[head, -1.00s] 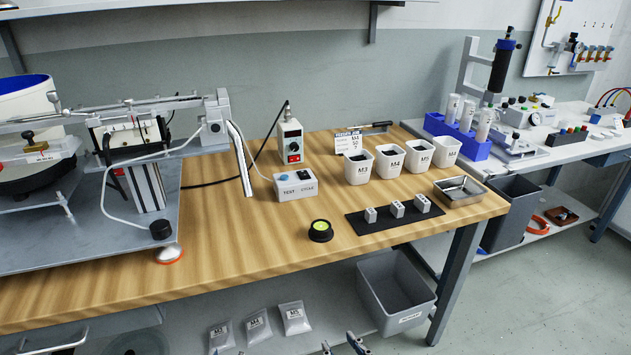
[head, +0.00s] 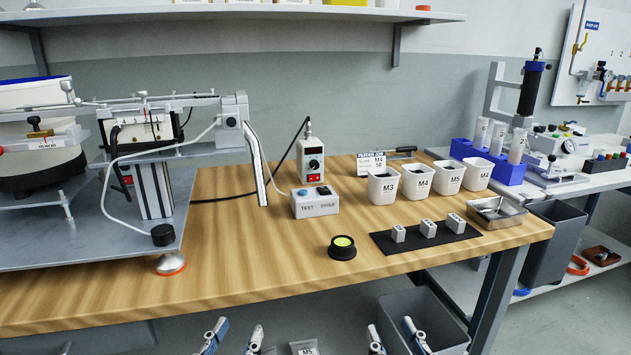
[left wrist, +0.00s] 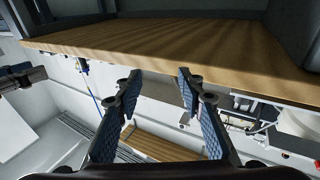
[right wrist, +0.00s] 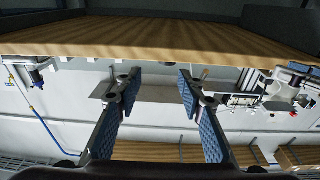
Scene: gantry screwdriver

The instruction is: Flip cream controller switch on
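The cream controller (head: 311,158) stands upright on the wooden table near the back, with a dark knob and a red switch (head: 314,178) low on its front. Whether the switch is on or off is too small to tell. My left gripper (head: 234,338) is at the bottom of the head view, in front of and below the table edge, open and empty. It shows open in the left wrist view (left wrist: 158,88). My right gripper (head: 396,338) is likewise below the front edge, open and empty, as the right wrist view (right wrist: 160,85) shows. Both are well away from the controller.
A white TEST/CYCLE box (head: 315,204) stands just in front of the controller. The screwdriver gantry (head: 150,150) fills the left. White cups (head: 382,187), a black mat (head: 440,240) and a black-and-yellow round item (head: 342,246) lie right. The table front (head: 250,275) is clear.

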